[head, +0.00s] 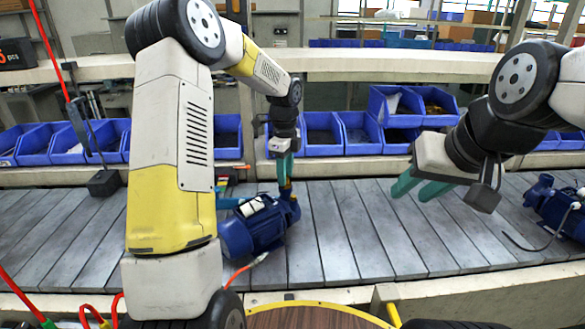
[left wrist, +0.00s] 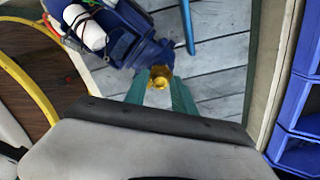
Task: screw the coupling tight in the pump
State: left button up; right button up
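The blue pump (head: 255,224) lies on the slatted conveyor below my left arm. It also shows at the top of the left wrist view (left wrist: 125,35). The brass coupling (left wrist: 160,77) sits at the pump's end, at its port. My left gripper (head: 285,182) points down over this end. In the left wrist view its teal fingers (left wrist: 160,82) close on the coupling from both sides. How deep the coupling sits in the port is hidden. My right gripper (head: 417,192) is open and empty above the conveyor, its two teal fingers apart.
A second blue pump (head: 558,208) with a dark cable lies at the right. Blue bins (head: 322,134) line the conveyor's far side. A red hose (head: 52,45) hangs at the left. The conveyor slats (head: 345,235) between the pumps are clear.

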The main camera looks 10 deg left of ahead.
pick_arm(q)
jog(key=shift+o, duration=0.4)
jog(key=o, duration=0.5)
jog(key=shift+r, duration=3)
jog(key=shift+r, duration=3.95)
